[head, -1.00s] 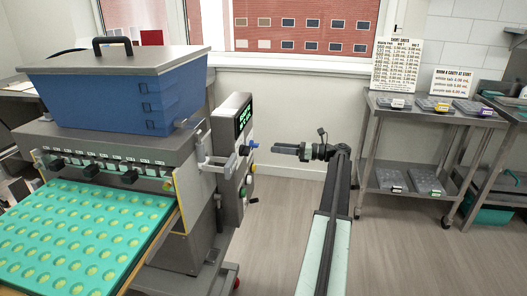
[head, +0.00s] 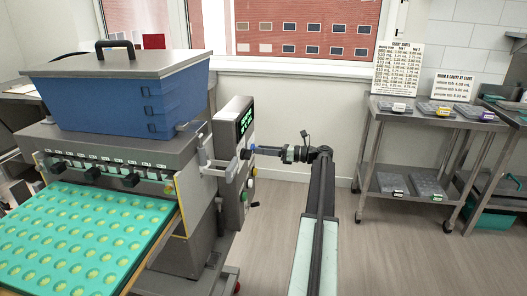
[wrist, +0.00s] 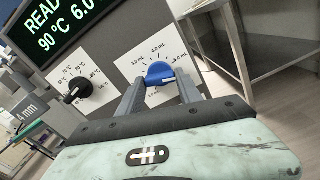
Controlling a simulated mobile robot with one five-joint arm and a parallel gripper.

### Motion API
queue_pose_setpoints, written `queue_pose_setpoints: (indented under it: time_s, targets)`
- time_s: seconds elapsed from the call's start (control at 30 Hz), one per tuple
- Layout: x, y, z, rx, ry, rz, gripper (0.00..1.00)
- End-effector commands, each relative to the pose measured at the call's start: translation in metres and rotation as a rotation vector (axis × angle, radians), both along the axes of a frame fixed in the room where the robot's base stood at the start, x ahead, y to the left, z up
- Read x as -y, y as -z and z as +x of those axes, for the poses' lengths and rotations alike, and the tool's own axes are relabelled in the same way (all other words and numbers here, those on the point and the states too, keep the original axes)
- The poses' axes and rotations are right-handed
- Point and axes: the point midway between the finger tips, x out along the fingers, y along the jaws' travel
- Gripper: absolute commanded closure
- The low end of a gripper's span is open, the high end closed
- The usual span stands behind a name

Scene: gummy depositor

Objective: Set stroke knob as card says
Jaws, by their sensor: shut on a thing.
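The blue stroke knob (wrist: 160,73) sits on a white dial plate with mL marks, on the depositor's control panel (wrist: 105,40). My gripper (wrist: 160,88) is at the knob, its two grey fingers one on each side, shut on it. The knob's white pointer is toward the lower right of the dial in the wrist view; the exact mark is hard to read. In the head view my gripper (head: 256,149) reaches the panel side from the right, and the knob is mostly hidden there. The cards (head: 398,68) stand on the steel cart; their text is too small to read surely.
A black temperature knob (wrist: 78,91) sits left of the blue knob. The green display (wrist: 62,30) reads about 90 °C. The depositor has a blue hopper (head: 120,95) and a teal mould tray (head: 70,235). A steel cart (head: 425,115) stands right; floor between is clear.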

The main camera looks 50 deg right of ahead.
Motion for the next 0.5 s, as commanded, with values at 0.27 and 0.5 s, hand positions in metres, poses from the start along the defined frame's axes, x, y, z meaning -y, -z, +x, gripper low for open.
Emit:
queue_pose_setpoints:
  time_s: [0.27, 0.5]
  targets:
    - [0.0006, -0.0001, -0.0002, 0.032, 0.004, -0.050, 0.99]
    - [0.0008, -0.0001, -0.0002, 0.118, 0.005, -0.189, 0.99]
